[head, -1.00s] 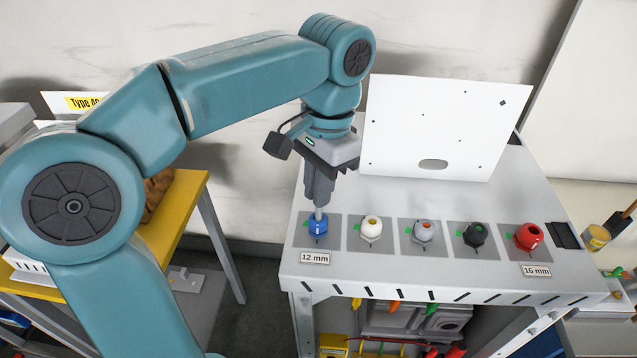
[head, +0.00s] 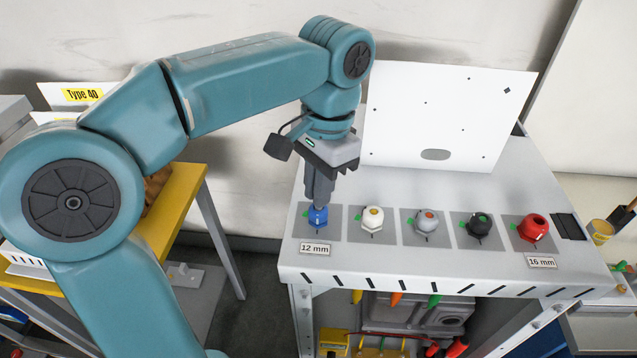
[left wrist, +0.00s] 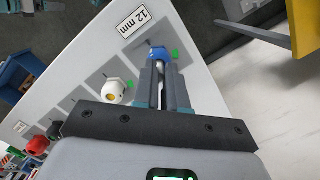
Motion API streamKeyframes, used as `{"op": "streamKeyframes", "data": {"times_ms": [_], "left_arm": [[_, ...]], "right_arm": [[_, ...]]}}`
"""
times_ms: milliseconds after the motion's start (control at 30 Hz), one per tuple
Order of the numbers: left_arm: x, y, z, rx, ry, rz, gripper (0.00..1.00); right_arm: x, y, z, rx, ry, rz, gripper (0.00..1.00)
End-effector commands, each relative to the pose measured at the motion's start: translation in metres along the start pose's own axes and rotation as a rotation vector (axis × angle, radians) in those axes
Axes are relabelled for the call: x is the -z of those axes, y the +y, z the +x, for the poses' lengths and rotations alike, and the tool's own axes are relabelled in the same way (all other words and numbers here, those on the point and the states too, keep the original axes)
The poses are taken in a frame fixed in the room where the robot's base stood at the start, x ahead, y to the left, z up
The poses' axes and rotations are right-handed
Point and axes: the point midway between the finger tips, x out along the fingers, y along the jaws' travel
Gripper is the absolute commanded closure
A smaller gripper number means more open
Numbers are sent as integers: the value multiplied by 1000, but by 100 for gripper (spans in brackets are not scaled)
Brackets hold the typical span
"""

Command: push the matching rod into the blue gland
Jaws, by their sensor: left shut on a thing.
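The blue gland (head: 318,218) sits on a grey plate at the left end of a row, behind the "12 mm" label (head: 314,248). My left gripper (head: 318,203) is directly above it, fingers pointing down. In the left wrist view the gripper (left wrist: 164,66) is shut on a pale metal rod (left wrist: 163,92), which lies between the fingers and runs toward the blue gland (left wrist: 160,53). The rod's lower end is hidden at the gland, so its depth cannot be told. The fingertips are very close to the gland. My right gripper is not in view.
White (head: 372,218), grey (head: 426,220), black (head: 479,224) and red (head: 533,228) glands stand to the right on the same bench (head: 450,270). A white upright panel (head: 440,115) stands behind them. A yellow table (head: 180,205) is at left.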

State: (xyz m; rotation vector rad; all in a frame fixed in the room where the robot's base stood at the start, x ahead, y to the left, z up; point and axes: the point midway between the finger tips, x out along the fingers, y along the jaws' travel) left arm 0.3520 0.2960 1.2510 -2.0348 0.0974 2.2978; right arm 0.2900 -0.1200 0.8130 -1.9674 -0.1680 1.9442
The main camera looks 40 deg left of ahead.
Motion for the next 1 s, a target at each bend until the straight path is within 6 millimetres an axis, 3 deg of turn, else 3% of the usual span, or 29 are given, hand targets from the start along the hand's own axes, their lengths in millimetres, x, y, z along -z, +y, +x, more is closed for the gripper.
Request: {"op": "streamKeyframes", "data": {"times_ms": [167, 200, 300, 667, 1000], "left_arm": [[1, 0, 6, 0, 0, 0, 100], [1, 0, 5, 0, 0, 0, 86], [0, 0, 5, 0, 0, 0, 59], [1, 0, -2, 0, 1, 0, 59], [2, 0, -75, 0, 4, 1, 59]], "right_arm": [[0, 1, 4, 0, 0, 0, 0], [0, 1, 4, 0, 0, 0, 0], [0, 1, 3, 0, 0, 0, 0], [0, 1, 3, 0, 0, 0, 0], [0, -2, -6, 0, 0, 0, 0]]}}
